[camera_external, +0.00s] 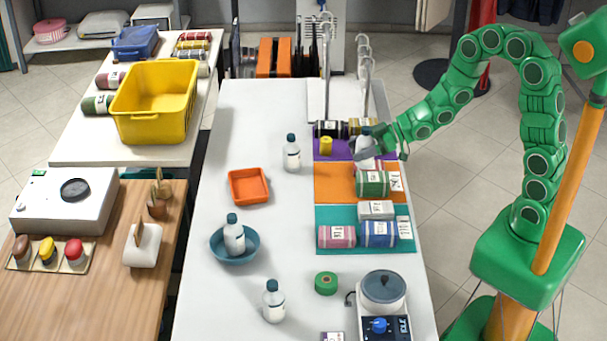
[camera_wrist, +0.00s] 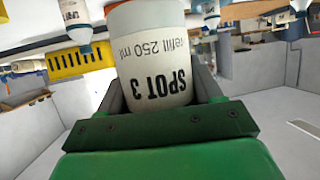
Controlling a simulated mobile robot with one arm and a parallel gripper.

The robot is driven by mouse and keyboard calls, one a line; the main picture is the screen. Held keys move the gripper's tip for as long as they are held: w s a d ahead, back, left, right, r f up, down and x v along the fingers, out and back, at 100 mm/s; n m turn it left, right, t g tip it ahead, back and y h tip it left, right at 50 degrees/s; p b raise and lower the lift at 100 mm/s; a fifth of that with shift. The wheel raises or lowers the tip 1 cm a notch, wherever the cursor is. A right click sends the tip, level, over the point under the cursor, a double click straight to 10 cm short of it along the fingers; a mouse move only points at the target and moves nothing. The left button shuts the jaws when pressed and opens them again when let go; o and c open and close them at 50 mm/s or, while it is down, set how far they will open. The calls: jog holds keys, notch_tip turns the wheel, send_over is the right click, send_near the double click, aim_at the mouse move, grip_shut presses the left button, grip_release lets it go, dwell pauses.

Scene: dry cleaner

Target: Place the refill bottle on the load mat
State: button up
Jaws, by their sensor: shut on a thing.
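My gripper (camera_external: 372,146) is shut on a white refill bottle (camera_external: 365,153). In the wrist view the bottle (camera_wrist: 150,60) sits between the jaws, its label reading "SPOT 3" and "refill 250 ml" upside down. In the external view the bottle is by the border of a purple mat (camera_external: 335,155) and an orange mat (camera_external: 330,183); I cannot tell whether it touches either. A teal mat (camera_external: 365,247) lies nearer the front. No mat label shows, so I cannot tell which is the load mat. Similar bottles stand on the table (camera_external: 292,156), in a blue bowl (camera_external: 273,304) and near the front.
Rolled cloths (camera_external: 372,184) lie on the orange mat and others (camera_external: 337,237) on the teal one. Dark rolls and a yellow item (camera_external: 326,146) are at the purple mat. An orange tray (camera_external: 249,186) and a scale-like device (camera_external: 384,300) stand nearby.

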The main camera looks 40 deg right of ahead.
jog(key=shift+s+d+r, duration=0.1)
jog(key=shift+s+d, duration=0.05)
jog(key=shift+d, duration=1)
jog(key=shift+w+f, duration=0.35)
jog(key=shift+w, duration=0.2)
jog(key=shift+w+a+f, duration=0.15)
jog(key=shift+w+a, duration=0.15)
jog(key=shift+w, duration=0.1)
jog(key=shift+w+a+f, duration=0.65)
jog(key=shift+w+f, duration=0.85)
jog(key=shift+w, duration=0.35)
jog(key=shift+w+a+f, duration=0.65)
jog(key=shift+w+f, duration=0.9)
jog(key=shift+w, duration=0.35)
jog(key=shift+w+a+f, duration=0.65)
jog(key=shift+w+f, duration=0.85)
jog(key=shift+w, duration=0.35)
jog(key=shift+f, duration=1.45)
